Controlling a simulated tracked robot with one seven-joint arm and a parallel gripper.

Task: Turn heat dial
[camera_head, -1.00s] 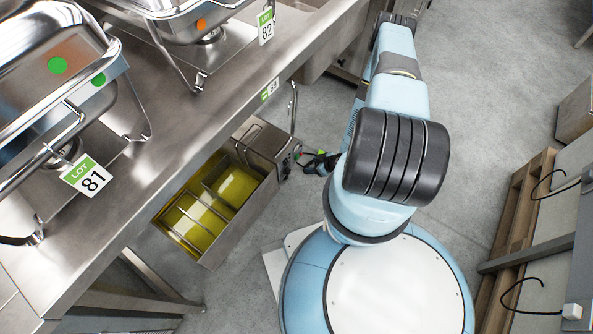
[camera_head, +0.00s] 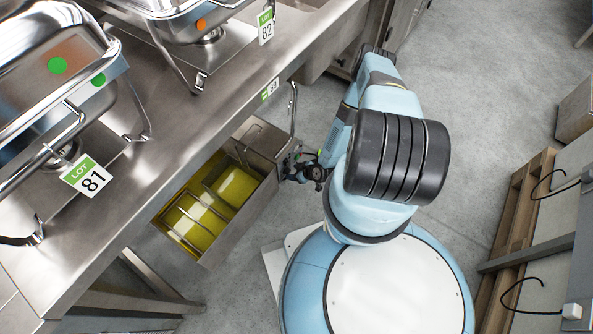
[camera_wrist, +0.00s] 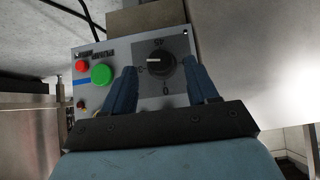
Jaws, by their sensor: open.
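The heat dial (camera_wrist: 162,66) is a round black knob with a pale pointer line, on a grey control panel (camera_wrist: 116,54) in the wrist view. Its pointer lies toward the left. My gripper (camera_wrist: 165,75) is open, one blue finger on each side of the dial; I cannot tell whether they touch it. In the head view my gripper (camera_head: 303,167) is at the right end of the fryer (camera_head: 216,256), partly hidden by my arm. The fryer holds yellow oil, and its dial cannot be made out there.
A green button (camera_wrist: 101,74) and a red button (camera_wrist: 82,65) sit left of the dial on the panel. A steel table (camera_head: 152,166) with chafing dishes (camera_head: 48,75) stands over the fryer's left side.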

